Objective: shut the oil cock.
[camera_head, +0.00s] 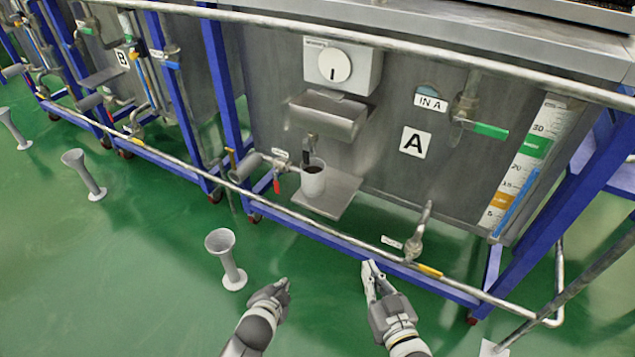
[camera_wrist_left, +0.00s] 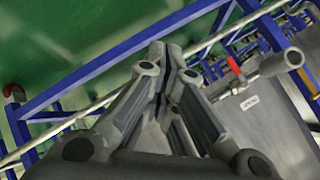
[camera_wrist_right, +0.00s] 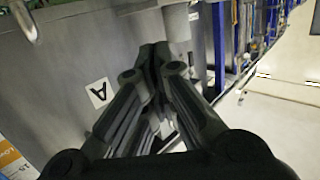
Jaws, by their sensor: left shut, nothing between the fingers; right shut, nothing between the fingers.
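Tank A (camera_head: 365,165) carries several cocks, and their small labels are too small to read, so I cannot tell for certain which is the oil cock. A red-handled cock (camera_head: 276,181) sits on the pipe left of a white cup (camera_head: 313,180); its handle hangs down. A red handle also shows in the left wrist view (camera_wrist_left: 234,66). A green-handled cock (camera_head: 490,130) is at upper right, its handle roughly level. A yellow-handled cock (camera_head: 428,269) is at the bottom. My left gripper (camera_head: 284,285) is shut, empty, below the cup. My right gripper (camera_head: 371,266) is shut, empty, near the lower rail.
A silver rail (camera_head: 330,232) and blue frame bar (camera_head: 335,246) run in front of the tank. A grey funnel-shaped stand (camera_head: 231,262) is on the green floor left of my left gripper. Tank B (camera_head: 125,75) stands at the left. The cup rests on a metal plate (camera_head: 342,197).

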